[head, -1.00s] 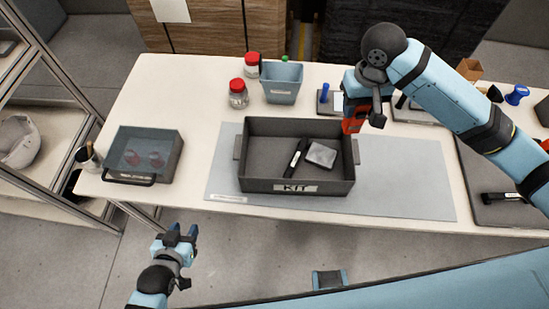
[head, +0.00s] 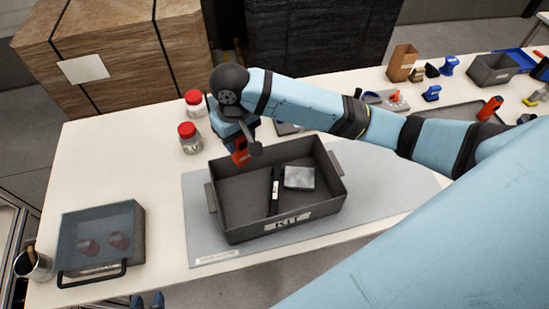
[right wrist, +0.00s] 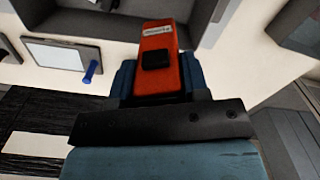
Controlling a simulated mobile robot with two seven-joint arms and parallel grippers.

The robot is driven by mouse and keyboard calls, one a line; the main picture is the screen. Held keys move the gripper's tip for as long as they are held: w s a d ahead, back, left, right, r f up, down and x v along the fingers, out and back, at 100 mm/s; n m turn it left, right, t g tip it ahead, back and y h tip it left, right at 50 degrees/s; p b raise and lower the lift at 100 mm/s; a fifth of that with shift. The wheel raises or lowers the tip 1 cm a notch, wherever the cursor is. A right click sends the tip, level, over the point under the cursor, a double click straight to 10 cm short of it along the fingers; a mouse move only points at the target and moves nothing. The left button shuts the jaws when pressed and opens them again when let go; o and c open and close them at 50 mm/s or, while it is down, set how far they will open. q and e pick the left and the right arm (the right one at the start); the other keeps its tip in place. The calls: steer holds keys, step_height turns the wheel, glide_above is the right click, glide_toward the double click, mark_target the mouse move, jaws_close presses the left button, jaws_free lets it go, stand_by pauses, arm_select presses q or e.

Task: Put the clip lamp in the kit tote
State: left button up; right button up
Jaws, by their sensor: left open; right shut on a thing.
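The clip lamp looks to be the orange-red block (head: 240,152) held by my right gripper (head: 238,135). The right wrist view shows it as an orange block with a black button and small label (right wrist: 160,75), between the fingers. In the head view it overlaps the back left rim of the dark grey kit tote (head: 248,233); its height above the rim is hard to tell. The tote holds a black stick-like item (head: 275,190) and a grey pad (head: 299,177). My left gripper (head: 147,301) is open and empty, only its fingertips showing at the bottom edge.
Two red-lidded jars (head: 190,138) stand left of my right gripper. A clear-topped grey bin (head: 100,270) and a cup (head: 34,265) sit at the left. Several small items and a grey bin (head: 493,70) are at the far right. Bare table lies left of the tote.

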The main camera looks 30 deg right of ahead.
steer(key=shift+w+a+r, duration=0.3)
steer(key=shift+a+r, duration=0.25)
steer(key=shift+r, duration=0.25)
step_height(320, 180, down, 19)
steer(key=shift+f+p, duration=0.1)
steer(key=shift+p, duration=0.35)
steer(key=shift+s, duration=0.1)
steer(key=o, duration=1)
steer(key=shift+f, duration=0.15)
steer(key=shift+c, duration=0.2)
step_height(320, 180, up, 12)
steer(key=shift+r+b, duration=0.2)
steer(key=shift+b, duration=0.3)
steer(key=shift+f, duration=0.1)
